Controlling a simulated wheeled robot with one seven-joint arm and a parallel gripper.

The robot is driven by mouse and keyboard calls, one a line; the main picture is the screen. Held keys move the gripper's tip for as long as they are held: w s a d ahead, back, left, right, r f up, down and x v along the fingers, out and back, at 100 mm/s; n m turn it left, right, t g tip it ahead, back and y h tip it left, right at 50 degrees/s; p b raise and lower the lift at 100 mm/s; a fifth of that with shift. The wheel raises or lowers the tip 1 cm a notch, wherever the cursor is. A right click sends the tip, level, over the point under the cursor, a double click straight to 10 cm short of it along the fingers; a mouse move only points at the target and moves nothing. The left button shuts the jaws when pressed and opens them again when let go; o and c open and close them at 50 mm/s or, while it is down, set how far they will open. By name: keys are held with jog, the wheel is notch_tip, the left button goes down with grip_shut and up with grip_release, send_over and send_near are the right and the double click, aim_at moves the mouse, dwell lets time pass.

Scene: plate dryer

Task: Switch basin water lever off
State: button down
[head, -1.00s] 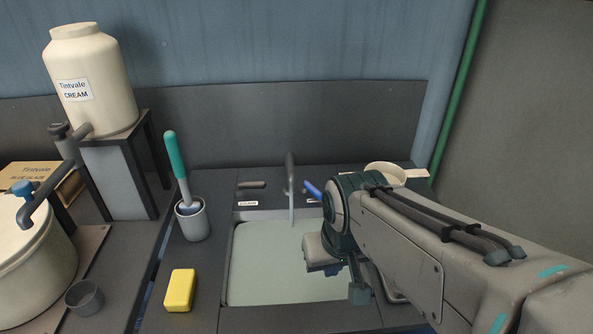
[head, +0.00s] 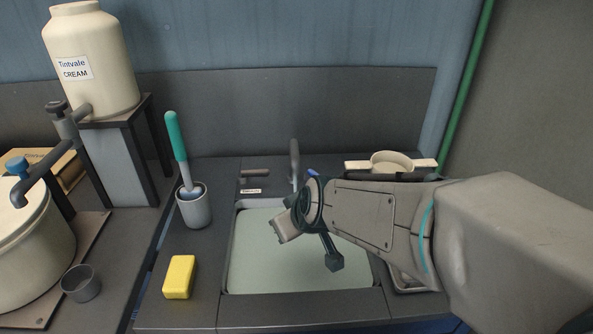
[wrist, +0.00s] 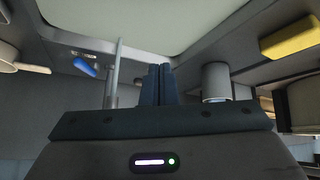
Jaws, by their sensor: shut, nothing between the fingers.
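The basin (head: 250,282) holds pale water or has a pale floor; I cannot tell which. A grey spout (head: 294,165) stands at its back. A blue lever (head: 313,173) lies right of the spout, partly hidden behind my wrist. It also shows in the wrist view (wrist: 86,69), left of the spout. A grey lever (head: 255,173) with a small label lies left of the spout. The labels are too small to read. My gripper (wrist: 160,82) is shut and empty, with its fingers apart from the blue lever in the wrist view. Its fingertips do not show clearly in the head view.
A cup with a teal-handled brush (head: 177,140) and a yellow sponge (head: 180,277) stand left of the basin. A cream bowl (head: 390,161) sits at the back right. A cream jar (head: 92,60) and large pot (head: 30,245) are far left.

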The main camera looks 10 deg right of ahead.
jog(key=w+d+f+n+t+h+b, duration=0.2)
jog(key=w+f+n+t+h+b, duration=0.5)
jog(key=w, duration=0.5)
jog(key=shift+d+f+t+h+b, duration=0.3)
jog(key=shift+f+h+b, duration=0.35)
jog(key=shift+b, duration=0.35)
jog(key=shift+r, duration=0.1)
jog(key=b, duration=0.2)
send_near(314, 178)
jog(key=w+a, duration=0.1)
jog(key=w, duration=0.3)
jog(key=shift+w+d+f, duration=0.25)
jog(key=shift+d, duration=0.25)
jog(key=shift+w+d+f, duration=0.25)
jog(key=shift+d, duration=0.25)
jog(key=shift+w+d+b, duration=0.25)
jog(key=shift+d+b, duration=0.05)
jog(key=shift+d, duration=0.25)
jog(key=shift+f, duration=0.1)
